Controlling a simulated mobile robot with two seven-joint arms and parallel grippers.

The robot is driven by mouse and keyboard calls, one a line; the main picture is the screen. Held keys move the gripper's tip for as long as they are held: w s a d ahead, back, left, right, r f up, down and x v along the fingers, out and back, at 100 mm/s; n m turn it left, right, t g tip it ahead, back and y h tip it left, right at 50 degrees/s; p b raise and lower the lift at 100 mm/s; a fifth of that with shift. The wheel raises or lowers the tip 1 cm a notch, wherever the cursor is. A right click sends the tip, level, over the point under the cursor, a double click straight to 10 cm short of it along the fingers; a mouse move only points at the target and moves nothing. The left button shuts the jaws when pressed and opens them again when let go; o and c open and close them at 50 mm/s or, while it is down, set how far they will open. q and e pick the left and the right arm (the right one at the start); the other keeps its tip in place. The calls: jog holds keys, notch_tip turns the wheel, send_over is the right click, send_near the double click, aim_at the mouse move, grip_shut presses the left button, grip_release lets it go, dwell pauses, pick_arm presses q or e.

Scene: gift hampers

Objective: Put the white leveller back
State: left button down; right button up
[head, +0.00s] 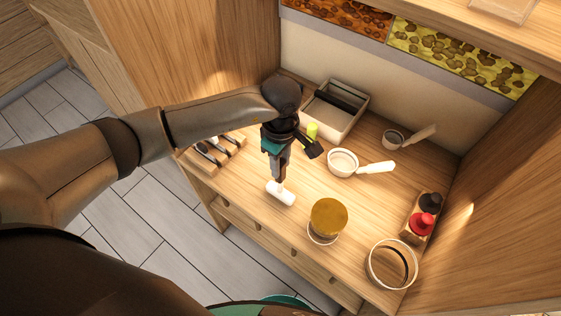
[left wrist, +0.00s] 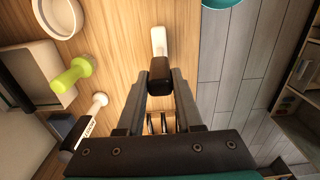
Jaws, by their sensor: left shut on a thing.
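The white leveller (head: 282,194) is a short white piece at the tip of my left gripper (head: 279,178), low over the front of the wooden worktop. In the left wrist view its white end (left wrist: 158,40) shows beyond a dark block (left wrist: 160,75) between the fingers of my left gripper (left wrist: 160,88). The gripper is shut on it. I cannot tell whether the leveller touches the worktop. My right gripper is not in view.
A wooden rack (head: 227,143) stands left and a pale tray (head: 350,125) behind. A lime-green piece (head: 312,130), white cup scoop (head: 343,162), gold-lidded jar (head: 328,217), round container (head: 392,263) and red bottle (head: 422,224) surround the gripper. Some worktop is free between the scoop and jar.

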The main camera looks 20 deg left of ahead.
pick_arm(q)
jog(key=shift+f+b, duration=0.55)
jog(key=shift+b, duration=0.35)
dwell(1.4)
jog(key=c, duration=0.5)
grip_release()
notch_tip(320, 180, up, 15)
jog(key=shift+r+b, duration=0.2)
jog(key=shift+b, duration=0.1)
